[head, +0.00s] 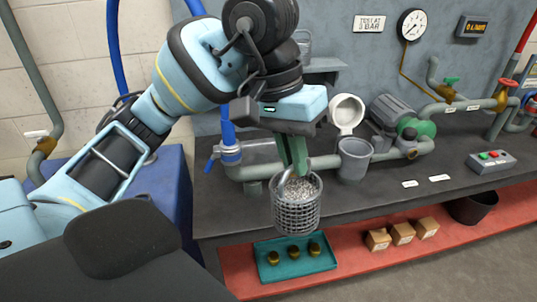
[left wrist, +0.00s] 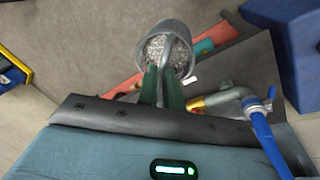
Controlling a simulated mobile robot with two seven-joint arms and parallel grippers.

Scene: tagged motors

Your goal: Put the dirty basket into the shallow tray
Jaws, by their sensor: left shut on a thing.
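The dirty basket (head: 298,216) is a grey wire-mesh basket filled with pale, shiny bits. It hangs roughly upright in front of the bench's front edge. My left gripper (head: 295,168) is above it, with its green fingers shut on the curved handle. In the left wrist view the gripper (left wrist: 161,78) holds the basket (left wrist: 182,65) by the same handle. The shallow teal tray (head: 302,268) lies on the red lower shelf, below the basket in the head view, with 3 brass pieces in it. My right gripper is not in view.
A grey pot (head: 355,160) with a raised round lid (head: 346,112) stands on the bench, right of the basket. A pipe with a blue valve (head: 230,154) runs behind. Small cardboard boxes (head: 402,233) and a black bowl (head: 472,208) are right of the tray.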

